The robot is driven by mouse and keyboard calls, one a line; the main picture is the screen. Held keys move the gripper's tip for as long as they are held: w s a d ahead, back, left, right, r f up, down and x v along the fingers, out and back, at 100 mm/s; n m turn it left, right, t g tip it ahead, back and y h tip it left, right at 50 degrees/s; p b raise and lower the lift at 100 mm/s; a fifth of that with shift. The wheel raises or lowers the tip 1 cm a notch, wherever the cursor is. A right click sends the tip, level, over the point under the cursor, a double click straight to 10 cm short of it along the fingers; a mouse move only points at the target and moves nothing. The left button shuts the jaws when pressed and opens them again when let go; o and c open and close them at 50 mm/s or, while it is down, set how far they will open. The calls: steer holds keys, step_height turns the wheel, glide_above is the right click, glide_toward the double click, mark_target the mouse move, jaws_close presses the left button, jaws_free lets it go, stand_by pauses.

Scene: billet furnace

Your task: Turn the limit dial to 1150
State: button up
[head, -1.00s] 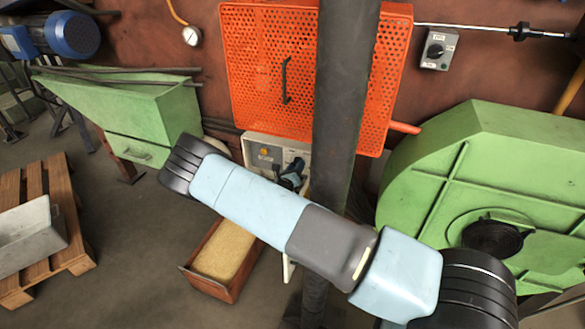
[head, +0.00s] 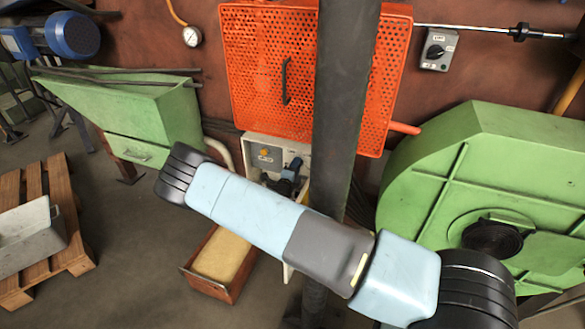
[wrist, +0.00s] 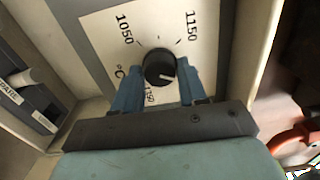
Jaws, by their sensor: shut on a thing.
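In the wrist view, the limit dial is a round black knob (wrist: 160,67) on a pale plate (wrist: 105,32). The plate reads 1050 at upper left and 1150 at upper right, with tick marks above the knob; a label below is partly hidden. A small pale mark shows at the knob's lower right; I cannot tell its exact setting. My gripper (wrist: 160,75) is shut on the dial, with a blue finger at each side. In the head view, the control box (head: 264,154) is partly behind my arm, and the dial cannot be made out.
The dial sits in a recess with pale side walls (wrist: 222,45); a grey switch panel (wrist: 30,100) is at left. In the head view, an orange perforated guard (head: 265,65) hangs above, a dark column (head: 345,90) stands in front, and a sand box (head: 222,260) lies below.

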steer(key=n, duration=1.3)
steer(key=shift+a+n, duration=0.25)
steer(key=shift+n, duration=0.15)
stand_by(0.3)
steer(key=o, duration=1)
steer(key=shift+d, duration=0.1)
steer(key=shift+s, duration=0.1)
steer(key=v, duration=1.3)
steer(key=shift+s, duration=0.3)
